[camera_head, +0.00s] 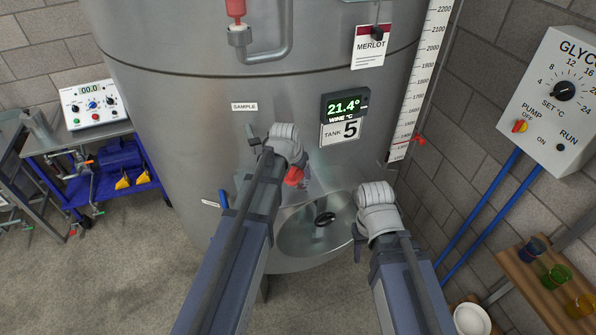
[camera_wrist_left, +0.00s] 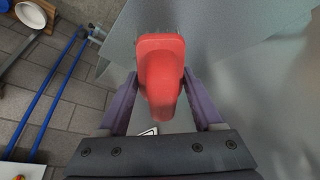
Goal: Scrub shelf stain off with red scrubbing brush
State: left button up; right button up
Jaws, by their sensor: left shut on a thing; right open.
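My left gripper (camera_wrist_left: 160,100) is shut on the red scrubbing brush (camera_wrist_left: 161,62), with one purple finger on each side of it. Bristle tips show at the brush's far edge in the left wrist view. In the head view the red brush (camera_head: 294,177) shows partly behind my left wrist, in front of the steel tank. A grey metal surface (camera_wrist_left: 215,45) lies close beyond the brush; I cannot tell whether they touch. I cannot make out a stain. My right gripper (camera_head: 359,243) is open and empty, in front of the tank's round hatch.
The steel tank (camera_head: 180,110) fills the middle. A wooden shelf (camera_head: 522,272) with coloured glasses is at lower right, near a white bowl (camera_head: 472,319). Blue pipes (camera_head: 483,215) run below the glycol panel (camera_head: 553,100). A blue cart (camera_head: 75,148) stands left.

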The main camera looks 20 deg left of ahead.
pick_arm(q)
jog(key=shift+r+p, duration=0.75)
jog(key=shift+r, duration=0.35)
jog(key=shift+r, duration=0.1)
notch_tip(320, 180, up, 3)
jog(key=p, duration=0.3)
jog(key=shift+s, duration=0.1)
